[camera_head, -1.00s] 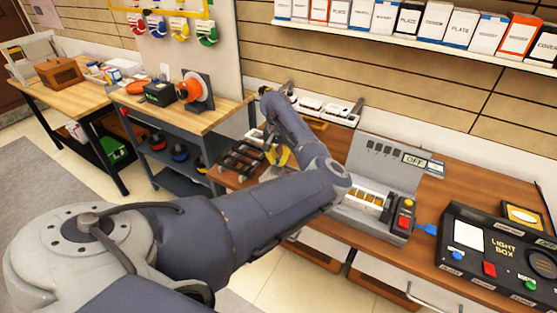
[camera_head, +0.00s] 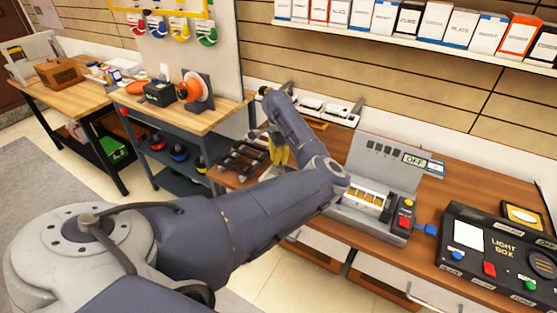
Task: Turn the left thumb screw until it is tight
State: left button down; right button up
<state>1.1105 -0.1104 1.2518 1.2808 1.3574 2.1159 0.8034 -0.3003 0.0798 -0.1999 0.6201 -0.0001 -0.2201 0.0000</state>
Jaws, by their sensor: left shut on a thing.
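My left arm reaches in from the left across the front of the bench. My left gripper (camera_head: 279,152), with yellow fingers, is partly hidden behind my own forearm. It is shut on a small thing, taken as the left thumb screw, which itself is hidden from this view. A grey machine (camera_head: 384,160) with an OFF display stands on the wooden bench right of the gripper. Its open middle shows a pale and yellow insert. A blue knob-like piece (camera_head: 427,229) is at its right side. My right gripper is not in view.
A dark slotted rack (camera_head: 242,160) lies left of the gripper. A black light box (camera_head: 497,248) fills the bench at right. White holders (camera_head: 311,105) stand by the wall, below a shelf of boxes (camera_head: 436,25). A lower cart with an orange spool (camera_head: 194,90) stands left.

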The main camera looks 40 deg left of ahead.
pick_arm(q)
jog(key=m, duration=0.4)
jog(key=shift+r+m, duration=0.1)
jog(key=shift+m, duration=0.2)
jog(key=m, duration=0.3)
jog(key=shift+m, duration=0.4)
jog(key=m, duration=0.4)
jog(key=shift+m+y, duration=0.3)
jog(key=shift+m, duration=1.7)
jog(key=shift+w, duration=0.1)
jog(key=c, duration=1.2)
grip_release()
notch_tip(320, 180, up, 12)
jog(key=shift+w+d+f, duration=0.1)
jog(key=shift+w+d, duration=0.05)
